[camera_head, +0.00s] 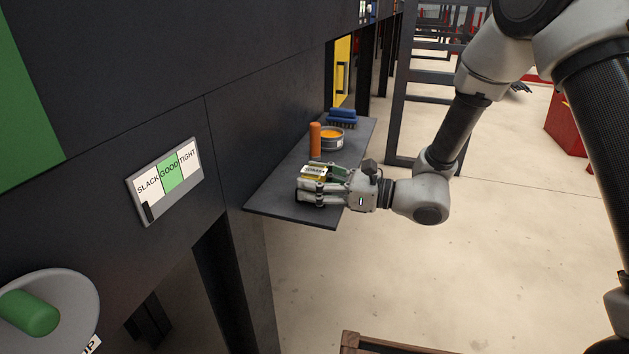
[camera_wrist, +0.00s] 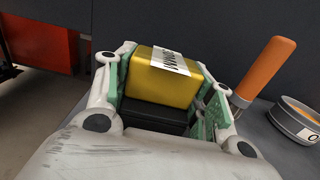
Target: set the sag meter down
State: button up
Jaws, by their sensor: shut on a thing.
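The sag meter (camera_head: 314,171) appears to be the yellow box with a white label, held at the near end of the dark shelf (camera_head: 281,209). My gripper (camera_head: 304,184) is shut around it. In the wrist view the box (camera_wrist: 160,78) sits between the green finger pads, with a dark block under its yellow part. Its label print is too small or turned to read surely. Whether its underside touches the shelf I cannot tell, as my fingers hide it.
An orange cylinder (camera_head: 315,140) stands behind the box, close to my gripper. A round tin (camera_head: 331,138) with orange contents and a blue brush-like thing (camera_head: 341,116) sit farther back. A SLACK/GOOD/TIGHT gauge (camera_head: 166,179) is on the dark wall. Bare shelf shows in front.

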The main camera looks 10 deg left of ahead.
jog(key=shift+f, duration=0.1)
jog(key=o, duration=1.2)
jog(key=shift+o, duration=0.2)
jog(key=shift+d, duration=0.3)
jog(key=d, duration=1.1)
jog(key=shift+s+d, duration=0.2)
jog(key=shift+s, duration=0.25)
jog(key=shift+r, duration=0.2)
